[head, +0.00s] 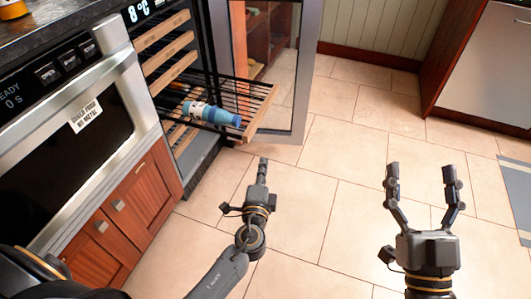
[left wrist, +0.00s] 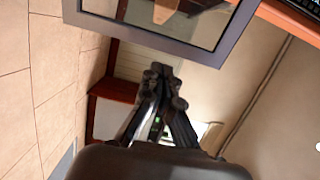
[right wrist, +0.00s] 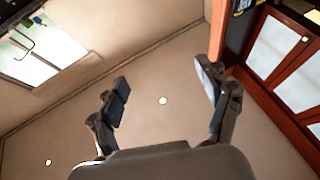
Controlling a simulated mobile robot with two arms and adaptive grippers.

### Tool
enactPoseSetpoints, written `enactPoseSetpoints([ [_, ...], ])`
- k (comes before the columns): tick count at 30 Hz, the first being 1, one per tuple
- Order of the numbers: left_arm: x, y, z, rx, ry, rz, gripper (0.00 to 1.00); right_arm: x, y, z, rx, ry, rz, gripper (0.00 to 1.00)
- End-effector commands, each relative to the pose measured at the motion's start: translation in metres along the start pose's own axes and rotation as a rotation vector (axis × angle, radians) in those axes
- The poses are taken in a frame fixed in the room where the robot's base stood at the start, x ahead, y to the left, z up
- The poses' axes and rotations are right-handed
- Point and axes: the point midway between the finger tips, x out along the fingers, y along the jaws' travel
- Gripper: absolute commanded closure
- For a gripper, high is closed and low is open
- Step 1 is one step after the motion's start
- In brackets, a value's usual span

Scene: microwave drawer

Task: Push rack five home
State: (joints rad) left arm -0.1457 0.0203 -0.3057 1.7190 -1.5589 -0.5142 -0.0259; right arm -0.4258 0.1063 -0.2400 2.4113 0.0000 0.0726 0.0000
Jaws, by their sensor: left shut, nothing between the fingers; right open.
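A wire rack (head: 248,93) with a pale wooden front sticks out of the open wine cooler in the head view. A blue bottle with a white label (head: 212,113) lies on it. Other wooden-fronted racks (head: 172,62) sit inside the cooler above it. I cannot read any rack number. My left gripper (head: 263,162) is shut and empty, nearer to me than the rack and apart from it; its shut fingers also show in the left wrist view (left wrist: 160,75). My right gripper (head: 422,172) is open and empty over the floor at the right, and its spread fingers show in the right wrist view (right wrist: 165,80).
The cooler's glass door (head: 305,70) stands open just beyond the rack. A microwave (head: 85,110) above a wooden cabinet (head: 125,210) is at the left. The tiled floor (head: 340,130) is clear in the middle. A dishwasher-like steel panel (head: 495,65) is at the far right.

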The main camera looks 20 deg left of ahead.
Motion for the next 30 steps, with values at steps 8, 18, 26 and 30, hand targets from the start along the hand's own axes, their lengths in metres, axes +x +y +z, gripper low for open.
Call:
enactPoseSetpoints([
  [8, 0.025, -0.006, 0.000, 0.008, -0.004, -0.020, 1.00, -0.001, -0.001, -0.009, 0.001, 0.030, -0.001, 0.23],
  [18, 0.098, -0.006, 0.000, 0.008, -0.004, -0.018, 1.00, -0.004, -0.003, -0.031, 0.006, 0.168, -0.007, 0.23],
  [26, 0.108, -0.006, 0.032, 0.009, -0.003, -0.016, 1.00, -0.002, -0.003, -0.025, 0.005, 0.125, -0.005, 0.23],
  [30, 0.110, -0.006, 0.038, 0.007, -0.002, -0.015, 1.00, -0.002, -0.002, -0.023, 0.004, 0.112, -0.004, 0.23],
])
